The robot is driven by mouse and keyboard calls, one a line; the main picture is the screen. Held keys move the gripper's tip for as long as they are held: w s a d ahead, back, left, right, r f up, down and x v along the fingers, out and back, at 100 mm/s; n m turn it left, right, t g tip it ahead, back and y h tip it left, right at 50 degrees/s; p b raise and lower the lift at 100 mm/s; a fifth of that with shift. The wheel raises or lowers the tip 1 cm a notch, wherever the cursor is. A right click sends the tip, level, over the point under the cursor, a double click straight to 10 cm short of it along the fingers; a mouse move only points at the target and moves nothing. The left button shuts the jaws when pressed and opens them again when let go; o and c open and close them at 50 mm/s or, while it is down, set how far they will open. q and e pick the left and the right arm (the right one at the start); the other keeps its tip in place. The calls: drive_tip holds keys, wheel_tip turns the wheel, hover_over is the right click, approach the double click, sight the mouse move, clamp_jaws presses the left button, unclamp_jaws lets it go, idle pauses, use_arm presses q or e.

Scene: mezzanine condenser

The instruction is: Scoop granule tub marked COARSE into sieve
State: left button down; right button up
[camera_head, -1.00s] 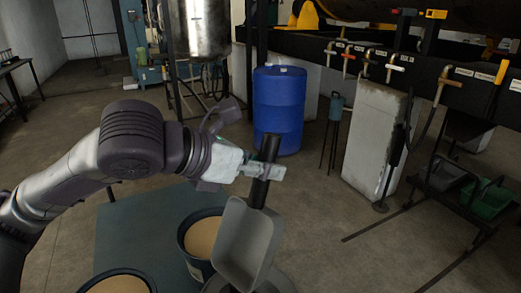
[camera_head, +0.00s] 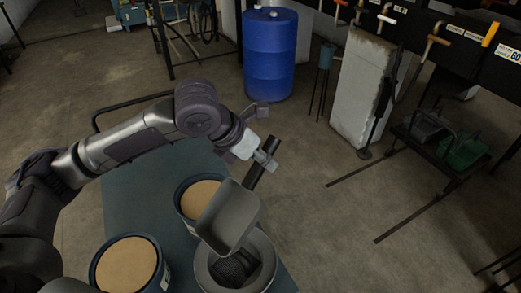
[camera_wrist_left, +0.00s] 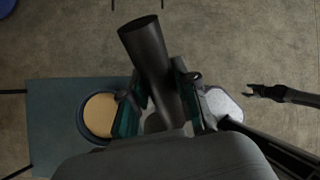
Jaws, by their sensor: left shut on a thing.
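My left gripper (camera_head: 263,160) is shut on the dark handle (camera_head: 268,152) of a grey scoop (camera_head: 229,216). In the left wrist view, its fingers (camera_wrist_left: 160,105) flank the handle. The scoop is tilted, with its hollow facing the head camera; I see no granules in it. It hangs over the back left of a grey round sieve (camera_head: 267,258), hiding part of it. The sieve's inside shows a dark patch; I cannot tell what it is. Two dark blue tubs of tan granules stand beside it, one behind (camera_head: 183,212) and one at front left (camera_head: 164,272). I cannot read their labels.
Tubs and sieve stand on a blue-green tabletop (camera_head: 128,205). A blue drum (camera_head: 270,60), a pale pillar (camera_head: 357,90) and green and grey bins (camera_head: 463,152) stand beyond it. Floor to the table's right is clear. In the wrist view, a dark claw-shaped thing (camera_wrist_left: 265,93) is unidentified.

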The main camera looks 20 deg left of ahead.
use_arm(q)
drive_tip(key=w+d+f+g+y, duration=0.2)
drive_tip(key=w+f+g, duration=0.3)
drive_tip(key=f, duration=0.4)
drive_tip(key=shift+w+d+n+g+y, duration=0.2)
drive_tip(key=shift+d+n+g+y, duration=0.15)
drive_tip(key=shift+g, duration=0.25)
drive_tip(key=shift+a, duration=0.15)
